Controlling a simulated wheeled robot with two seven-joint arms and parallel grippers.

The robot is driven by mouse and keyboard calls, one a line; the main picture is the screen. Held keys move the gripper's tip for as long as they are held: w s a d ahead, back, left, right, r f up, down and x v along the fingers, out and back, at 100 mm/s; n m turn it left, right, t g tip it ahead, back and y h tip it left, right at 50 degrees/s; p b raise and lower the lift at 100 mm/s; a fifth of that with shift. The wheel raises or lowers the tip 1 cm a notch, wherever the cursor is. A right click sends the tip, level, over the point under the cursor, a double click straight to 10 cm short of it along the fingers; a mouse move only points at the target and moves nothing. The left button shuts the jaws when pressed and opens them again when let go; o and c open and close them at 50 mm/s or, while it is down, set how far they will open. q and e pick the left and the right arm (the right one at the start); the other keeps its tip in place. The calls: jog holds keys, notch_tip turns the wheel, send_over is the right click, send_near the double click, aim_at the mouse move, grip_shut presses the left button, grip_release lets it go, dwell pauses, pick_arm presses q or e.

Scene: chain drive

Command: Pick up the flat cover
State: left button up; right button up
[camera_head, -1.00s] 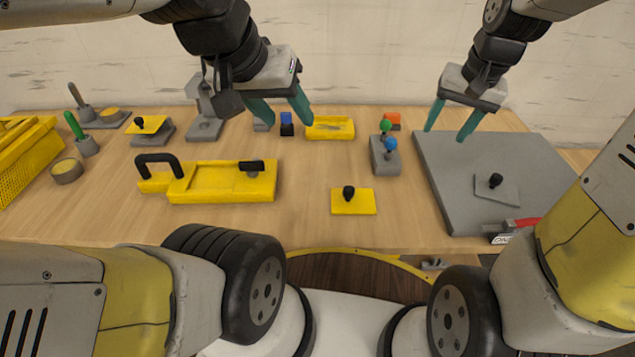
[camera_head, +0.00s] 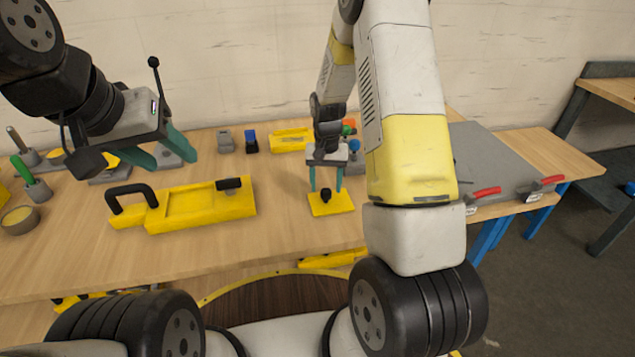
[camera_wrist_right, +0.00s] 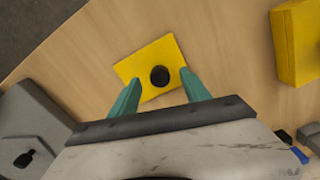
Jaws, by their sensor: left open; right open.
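The flat cover (camera_head: 341,203) is a yellow square plate with a black knob (camera_head: 326,195), lying on the table in front of my right arm. It also shows in the right wrist view (camera_wrist_right: 140,66), with the knob (camera_wrist_right: 159,76) between and a little ahead of the fingertips. My right gripper (camera_head: 326,186) is open above the cover, its teal fingers on either side of the knob; whether they touch the plate I cannot tell. My left gripper (camera_head: 172,160) is open and empty over the back left of the table.
A yellow housing with a black handle (camera_head: 200,207) lies left of the cover. A grey board (camera_head: 490,155) with red-handled clamps (camera_head: 487,192) is at the right. Bare table lies in front of the cover.

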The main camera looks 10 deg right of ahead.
aim_at(326, 191)
notch_tip(326, 191, down, 3)
jog(key=shift+f, duration=0.15)
jog(key=shift+c, duration=0.4)
grip_shut()
